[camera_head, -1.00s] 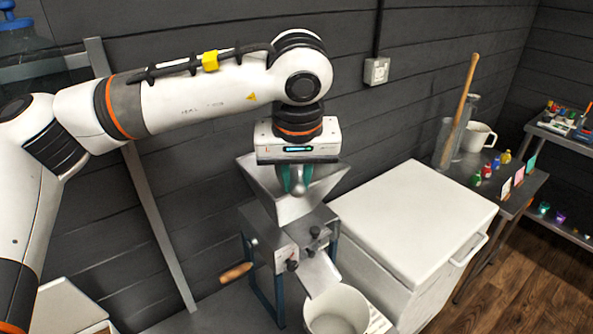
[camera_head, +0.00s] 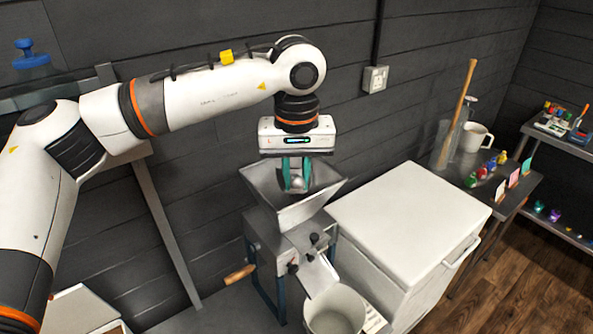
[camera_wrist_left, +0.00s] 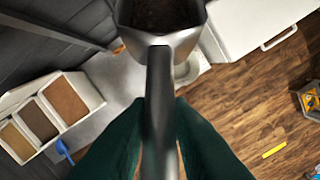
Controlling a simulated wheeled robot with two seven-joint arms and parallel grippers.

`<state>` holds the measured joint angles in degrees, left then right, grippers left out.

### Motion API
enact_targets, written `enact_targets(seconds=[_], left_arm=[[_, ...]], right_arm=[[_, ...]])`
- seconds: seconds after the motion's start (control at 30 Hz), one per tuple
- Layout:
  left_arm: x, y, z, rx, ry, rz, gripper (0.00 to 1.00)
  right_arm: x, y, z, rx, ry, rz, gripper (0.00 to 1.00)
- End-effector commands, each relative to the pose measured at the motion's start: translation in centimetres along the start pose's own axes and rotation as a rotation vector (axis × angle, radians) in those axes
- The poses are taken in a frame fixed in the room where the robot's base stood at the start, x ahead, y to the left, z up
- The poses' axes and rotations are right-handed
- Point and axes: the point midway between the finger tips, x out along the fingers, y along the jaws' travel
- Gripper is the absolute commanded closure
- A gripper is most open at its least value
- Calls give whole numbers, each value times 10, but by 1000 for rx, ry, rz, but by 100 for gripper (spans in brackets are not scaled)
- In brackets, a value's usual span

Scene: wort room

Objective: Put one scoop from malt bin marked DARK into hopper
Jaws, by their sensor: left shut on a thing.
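My left gripper (camera_head: 297,176) is above the hopper (camera_head: 268,182), the grey open funnel on top of the mill. Its teal fingers are shut on the handle of a metal scoop (camera_wrist_left: 160,95). In the left wrist view the scoop's bowl holds dark brown malt (camera_wrist_left: 160,14). In the head view the scoop is mostly hidden behind the fingers, with only a rounded grey part showing. The malt bins (camera_wrist_left: 40,118) show in the left wrist view at left, with orange-brown, dark brown and tan contents. No bin label can be read. My right gripper is out of view.
The mill (camera_head: 270,232) has a wooden crank handle (camera_head: 239,273) at its left and a white bucket (camera_head: 335,310) below its chute. A white cabinet (camera_head: 405,215) stands close at right. A dark plank wall is behind the hopper.

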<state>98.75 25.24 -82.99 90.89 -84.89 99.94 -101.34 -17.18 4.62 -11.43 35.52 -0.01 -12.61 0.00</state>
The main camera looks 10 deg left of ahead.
Motion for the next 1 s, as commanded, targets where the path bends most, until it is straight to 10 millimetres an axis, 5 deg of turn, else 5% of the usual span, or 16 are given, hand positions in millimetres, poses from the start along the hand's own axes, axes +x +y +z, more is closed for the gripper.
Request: enact_targets(seconds=[1.0], left_arm=[[-31, -1, 38, -4, 268, 1, 100]], right_arm=[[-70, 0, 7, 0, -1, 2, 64]])
